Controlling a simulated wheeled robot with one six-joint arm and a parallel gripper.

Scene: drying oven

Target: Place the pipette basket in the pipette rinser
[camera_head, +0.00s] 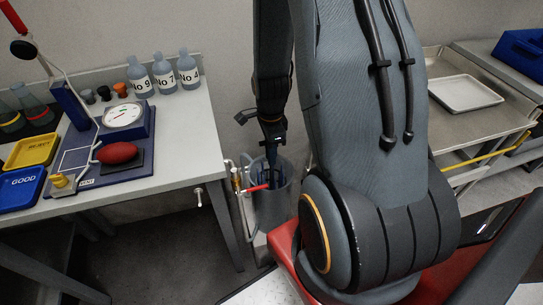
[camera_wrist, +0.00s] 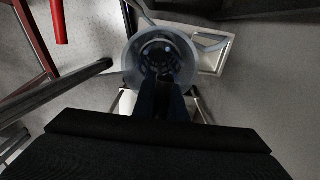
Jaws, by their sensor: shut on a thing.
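The pipette rinser (camera_head: 272,212) is a grey, see-through upright cylinder beside the left table. In the wrist view I look down into its round mouth (camera_wrist: 187,72). My gripper (camera_head: 271,142) points down over the rinser; in the wrist view its dark fingers (camera_wrist: 160,84) reach to the mouth and are shut on the pipette basket. The dark blue basket (camera_wrist: 157,48) shows inside the rinser's rim, roughly upright. In the head view only a small dark part of it shows below my gripper. The fingers hide its handle, and its depth is unclear.
The left table (camera_head: 180,121) holds bottles (camera_head: 164,74), a dial instrument (camera_head: 124,116) and blue and yellow trays. Piping with a red handle (camera_head: 257,188) stands close to the rinser's left. A steel cart (camera_head: 470,115) with a white tray is at right.

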